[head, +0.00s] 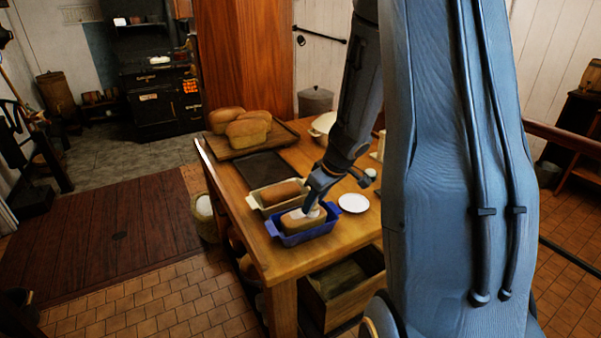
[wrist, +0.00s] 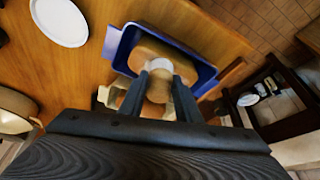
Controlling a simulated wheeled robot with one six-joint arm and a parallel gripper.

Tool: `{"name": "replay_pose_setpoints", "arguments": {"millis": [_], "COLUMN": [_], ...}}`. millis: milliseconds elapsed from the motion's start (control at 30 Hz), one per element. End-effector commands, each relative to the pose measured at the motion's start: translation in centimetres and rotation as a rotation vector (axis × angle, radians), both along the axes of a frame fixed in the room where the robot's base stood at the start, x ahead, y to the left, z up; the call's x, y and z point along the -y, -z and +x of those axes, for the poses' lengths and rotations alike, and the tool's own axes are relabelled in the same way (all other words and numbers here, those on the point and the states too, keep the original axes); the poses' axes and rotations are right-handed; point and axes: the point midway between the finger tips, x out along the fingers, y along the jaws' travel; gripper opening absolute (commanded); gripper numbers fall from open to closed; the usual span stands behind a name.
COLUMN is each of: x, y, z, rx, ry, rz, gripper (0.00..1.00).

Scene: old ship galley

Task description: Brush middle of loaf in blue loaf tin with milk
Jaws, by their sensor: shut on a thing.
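The blue loaf tin (head: 306,237) stands near the front left edge of the table, with a pale brown loaf (head: 288,223) in it. My gripper (head: 313,207) is over the tin, reaching down toward the loaf. In the wrist view, my gripper (wrist: 160,72) is shut on a brush with a wooden handle (wrist: 157,92) and a pale head (wrist: 159,65). The brush head overlaps the middle of the loaf (wrist: 178,52) in that view; I cannot tell whether it touches. The blue tin (wrist: 121,52) surrounds the loaf. No milk can be made out clearly.
A cream loaf tin (head: 253,201) with another loaf stands just behind the blue one. A white plate (head: 353,203) lies to the right. A dark tray (head: 262,167), a board (head: 285,135) with several loaves and a pale bowl (head: 322,124) are farther back.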

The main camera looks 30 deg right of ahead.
Motion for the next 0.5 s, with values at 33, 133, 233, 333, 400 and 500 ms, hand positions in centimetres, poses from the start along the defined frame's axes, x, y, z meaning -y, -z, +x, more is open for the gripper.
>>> {"name": "replay_pose_setpoints", "arguments": {"millis": [33, 133, 233, 333, 400, 500], "x": [0.0, 0.0, 0.0, 0.0, 0.0, -0.1], "y": [-0.4, -2.3, -2.7, -3.2, -3.7, -4.5], "z": [-0.1, -0.1, -0.1, -0.1, 0.0, 0.1], "rx": [-0.001, 0.0, -0.002, -0.001, 0.001, 0.001], "ry": [-0.002, -0.002, -0.001, -0.002, -0.003, -0.005], "rz": [0.001, -0.002, -0.001, -0.003, -0.003, -0.002], "gripper": [0.09, 0.09, 0.09, 0.09, 0.09, 0.09]}}
